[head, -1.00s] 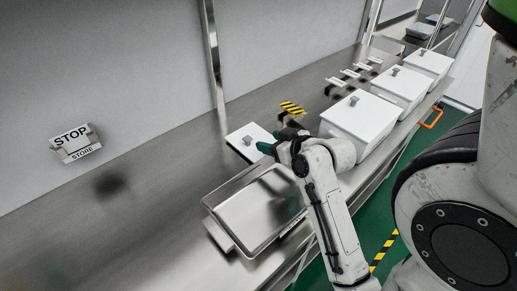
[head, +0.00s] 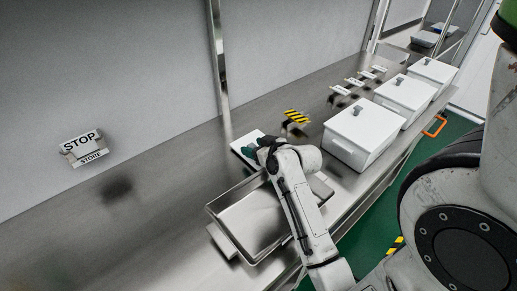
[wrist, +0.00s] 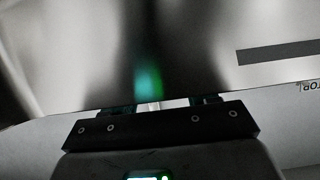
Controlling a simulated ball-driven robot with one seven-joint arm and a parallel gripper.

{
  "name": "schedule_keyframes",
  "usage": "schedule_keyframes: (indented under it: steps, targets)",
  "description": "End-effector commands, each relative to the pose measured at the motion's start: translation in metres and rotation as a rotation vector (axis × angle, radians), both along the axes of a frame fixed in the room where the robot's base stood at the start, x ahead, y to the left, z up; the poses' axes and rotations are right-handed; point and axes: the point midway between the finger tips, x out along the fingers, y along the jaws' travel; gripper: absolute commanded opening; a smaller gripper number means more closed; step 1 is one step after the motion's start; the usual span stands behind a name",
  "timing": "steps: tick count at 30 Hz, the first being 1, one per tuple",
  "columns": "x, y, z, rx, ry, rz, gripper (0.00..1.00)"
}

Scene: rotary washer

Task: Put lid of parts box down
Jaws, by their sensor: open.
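A flat white panel (head: 237,147), which looks like the lid, lies on the steel counter behind an open metal tray (head: 216,209). My gripper (head: 257,148) is open over the panel's right part, with its dark teal fingers at or just above it. My wrist covers much of the panel, so any handle on it is hidden, and I cannot tell whether the fingers touch it. In the wrist view my gripper (wrist: 162,104) shows two fingers spread apart with nothing clear between them. A grey, blurred surface lies beyond them.
Several white lidded boxes with grey handles, the nearest a large one (head: 360,130), stand to the right along the counter. A yellow-black striped block (head: 297,117) sits behind the panel. A STOP/STORE sign (head: 83,147) is at the left. The counter's left part (head: 70,230) is clear.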

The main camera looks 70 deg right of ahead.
Motion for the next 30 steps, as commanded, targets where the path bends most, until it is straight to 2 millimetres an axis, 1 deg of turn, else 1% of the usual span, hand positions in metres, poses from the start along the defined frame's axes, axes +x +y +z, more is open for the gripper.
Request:
schedule_keyframes:
  steps: [3, 8, 9, 26, 27, 30]
  targets:
    - [0.0035, -0.0024, -0.0018, -0.001, 0.001, 0.0, 0.57]
    - [0.0033, -0.0023, -0.002, -0.001, 0.001, 0.0, 0.57]
    - [0.0032, -0.0022, -0.002, -0.001, 0.001, 0.0, 0.56]
    - [0.0031, -0.002, -0.0019, 0.0, 0.0, -0.001, 0.02]
    - [0.003, -0.0021, -0.0019, 0.0, 0.0, -0.001, 0.0]
    - [0.0031, -0.0021, -0.0017, -0.002, 0.0, 0.0, 0.0]
